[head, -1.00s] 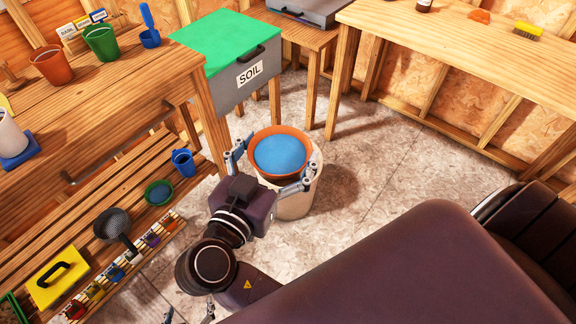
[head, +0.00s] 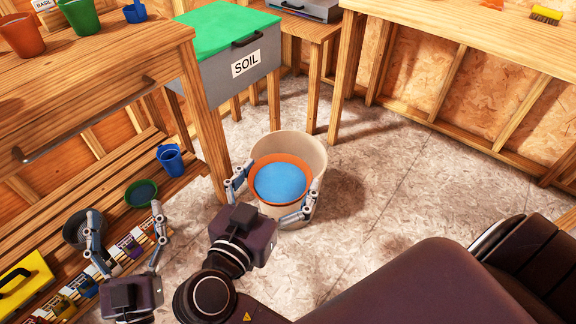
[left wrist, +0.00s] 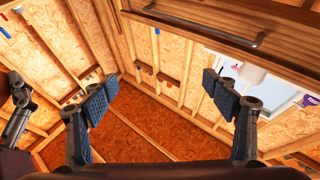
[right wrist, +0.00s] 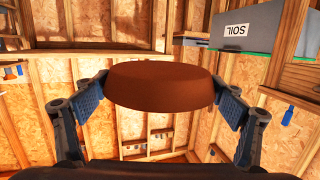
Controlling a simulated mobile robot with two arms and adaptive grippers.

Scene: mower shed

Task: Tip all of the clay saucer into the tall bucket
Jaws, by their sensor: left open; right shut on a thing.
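My right gripper (head: 278,192) is shut on the clay saucer (head: 258,164), with a finger on either side of it. The saucer is orange-brown, looks about level, and holds a blue fill (head: 280,182). Its brown outer side (right wrist: 160,85) shows between the fingers in the right wrist view. The tall bucket (head: 318,152) is cream and stands on the floor. In the head view the saucer overlaps the near left part of its mouth; the exact height between them is unclear. My left gripper (head: 125,242) is open and empty at the lower left; it also shows in the left wrist view (left wrist: 165,95).
A wooden bench (head: 110,60) on the left carries pots. Its lower shelf holds a blue cup (head: 171,160), a green bowl (head: 141,193) and seed packets. A grey soil bin (head: 225,75) with a green top stands behind. Floor right of the bucket is clear.

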